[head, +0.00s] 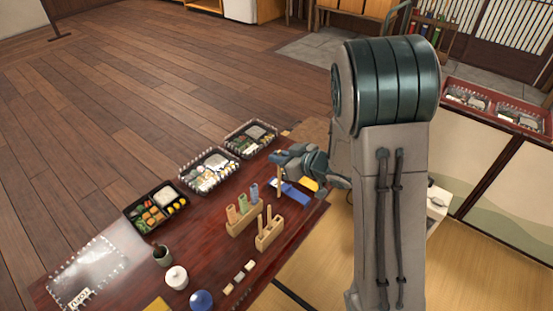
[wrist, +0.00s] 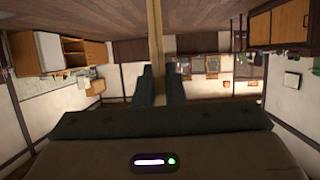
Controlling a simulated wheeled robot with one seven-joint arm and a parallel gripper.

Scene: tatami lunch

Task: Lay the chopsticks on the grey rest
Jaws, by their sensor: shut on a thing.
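My gripper (head: 281,158) is over the far right end of the dark red table. It is shut on a thin tan stick, which I take for the chopsticks (head: 279,182), hanging upright below the fingers. In the wrist view the tan chopsticks (wrist: 155,35) stand between the two dark fingers (wrist: 160,82). I cannot tell there whether it is one stick or two. A row of small pale blocks, which look like rests (head: 239,277), lies at the near edge of the table.
A wooden block with coloured tubes (head: 242,222) and a wooden holder with upright sticks (head: 269,236) stand between my gripper and the pale blocks. Bento boxes (head: 155,207) line the far edge. Cups (head: 176,277) stand near the front.

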